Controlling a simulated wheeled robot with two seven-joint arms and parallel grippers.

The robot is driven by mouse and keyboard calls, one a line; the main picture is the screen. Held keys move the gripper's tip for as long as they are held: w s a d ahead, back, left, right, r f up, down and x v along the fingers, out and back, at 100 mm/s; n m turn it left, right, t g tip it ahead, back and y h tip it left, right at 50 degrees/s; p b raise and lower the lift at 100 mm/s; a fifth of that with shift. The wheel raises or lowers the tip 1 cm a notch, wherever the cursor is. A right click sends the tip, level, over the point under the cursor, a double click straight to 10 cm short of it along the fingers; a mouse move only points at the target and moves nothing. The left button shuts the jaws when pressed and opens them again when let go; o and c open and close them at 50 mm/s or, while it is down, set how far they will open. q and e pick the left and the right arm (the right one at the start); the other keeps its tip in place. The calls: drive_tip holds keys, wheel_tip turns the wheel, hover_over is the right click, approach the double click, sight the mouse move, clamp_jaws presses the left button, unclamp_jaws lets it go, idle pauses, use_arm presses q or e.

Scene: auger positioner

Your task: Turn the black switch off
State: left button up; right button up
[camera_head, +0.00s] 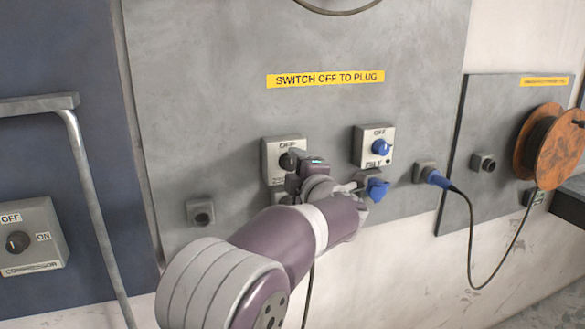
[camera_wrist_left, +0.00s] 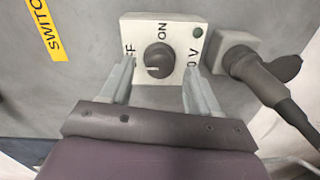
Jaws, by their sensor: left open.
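The black switch (camera_head: 288,160) is a round knob on a light grey box under the yellow sign, left of the blue switch. In the left wrist view the black knob (camera_wrist_left: 158,60) shows between OFF, ON and volt markings, with a small dark green lamp on the plate. I cannot tell its pointer's setting for sure. My left gripper (camera_head: 303,170) is at this box and hides part of it. In the left wrist view the left gripper (camera_wrist_left: 160,68) is open, its fingers either side of the knob with gaps. My right gripper is not in view.
A blue switch (camera_head: 381,147) sits to the right, with a blue socket cover (camera_head: 377,189) below. A blue plug (camera_head: 436,178) with a cable is further right. A cable reel (camera_head: 550,145) hangs beyond. A compressor switch box (camera_head: 32,237) and grey pipe are at left.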

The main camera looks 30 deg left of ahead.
use_arm(q)
drive_tip(key=v, duration=1.1)
drive_tip(key=shift+b, duration=0.35)
drive_tip(key=w+d+f+m+t+h, duration=0.45)
drive_tip(key=d+f+m+h, duration=0.45)
drive_tip(key=d+m+h, duration=0.4)
drive_tip(key=s+d+f+m+g+h, duration=0.1)
drive_tip(key=s+f+m+g, duration=0.2)
drive_tip(key=f+m, duration=0.25)
drive_tip(key=s+d+f+m+g+h, duration=0.1)
drive_tip(key=s+f+m+g, duration=0.3)
drive_tip(key=f, duration=0.3)
drive_tip(key=s+a+f+m+g+y, duration=0.1)
drive_tip(key=s+a+f+m+g, duration=0.2)
drive_tip(key=s+f, duration=0.4)
drive_tip(key=s+a+f+m+g+y, duration=0.1)
drive_tip(key=s+a+f+m+g, duration=0.3)
drive_tip(key=s, duration=0.6)
wheel_tip(320, 180, up, 12)
drive_tip(key=n+p, duration=0.3)
drive_tip(key=p, duration=0.9)
drive_tip(key=shift+a+f+g, duration=0.2)
drive_tip(key=shift+a+g, duration=0.05)
drive_tip(key=shift+g, duration=0.1)
